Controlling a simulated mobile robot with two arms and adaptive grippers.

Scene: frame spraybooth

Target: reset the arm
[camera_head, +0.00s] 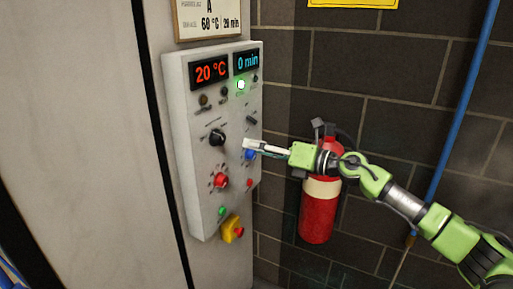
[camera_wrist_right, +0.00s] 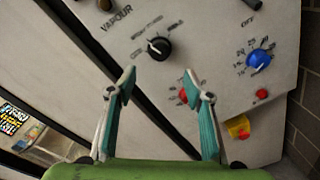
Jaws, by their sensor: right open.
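My right arm comes in from the right in the head view, and its gripper (camera_head: 250,146) is in front of the control panel (camera_head: 180,120), near its right edge. In the right wrist view the right gripper (camera_wrist_right: 165,85) is open with nothing between its fingers. A black knob (camera_wrist_right: 158,48) shows on the panel beyond the fingertips; it also shows in the head view (camera_head: 217,137). A blue knob (camera_wrist_right: 259,61) is to the right of the fingers, and a red knob (camera_wrist_right: 187,92) is partly hidden behind one finger. My left gripper is not in view.
The panel's displays read 20 °C (camera_head: 210,71) and 0 min (camera_head: 246,62), with a green light (camera_head: 241,85) lit. A red fire extinguisher (camera_head: 319,210) hangs on the dark brick wall behind my right arm. A yellow emergency stop (camera_head: 231,229) sits low on the panel.

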